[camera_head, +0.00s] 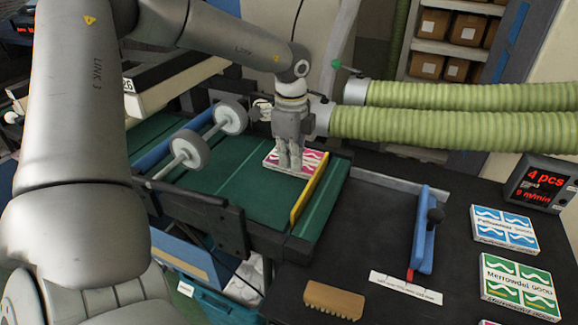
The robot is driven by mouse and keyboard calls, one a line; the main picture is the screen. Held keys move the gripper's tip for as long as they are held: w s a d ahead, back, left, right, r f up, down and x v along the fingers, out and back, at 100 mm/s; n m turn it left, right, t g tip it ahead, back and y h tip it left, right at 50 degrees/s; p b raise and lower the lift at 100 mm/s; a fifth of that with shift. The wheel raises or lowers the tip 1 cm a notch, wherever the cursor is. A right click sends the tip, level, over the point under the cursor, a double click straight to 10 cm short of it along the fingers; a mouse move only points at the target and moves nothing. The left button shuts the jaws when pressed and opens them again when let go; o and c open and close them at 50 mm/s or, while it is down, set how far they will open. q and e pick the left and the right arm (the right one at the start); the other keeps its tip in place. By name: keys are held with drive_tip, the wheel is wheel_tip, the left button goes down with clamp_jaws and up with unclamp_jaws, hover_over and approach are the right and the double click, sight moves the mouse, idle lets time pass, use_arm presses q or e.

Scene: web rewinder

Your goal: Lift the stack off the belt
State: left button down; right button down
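The stack (311,161) is a flat pink and white printed pack, or a few of them, lying on the green belt (235,178) near its end, beside a yellow rail (309,190). My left gripper (290,166) points straight down over the stack and covers its middle. Its fingers look close together, but whether they touch or grip the stack cannot be told. How many layers the stack has is hard to see. My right gripper is out of view.
A black table (365,225) lies right of the belt, with a blue-handled tool (424,230), a brush (333,300) and a label strip (405,287). Blue (504,227) and green (519,286) printed packs lie farther right. Green hoses (450,127) run behind; rollers (190,150) stand over the belt.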

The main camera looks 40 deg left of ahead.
use_arm(q)
drive_tip(key=shift+w+a+f, duration=0.1)
drive_tip(key=shift+a+f, duration=0.1)
drive_tip(key=shift+f, duration=0.2)
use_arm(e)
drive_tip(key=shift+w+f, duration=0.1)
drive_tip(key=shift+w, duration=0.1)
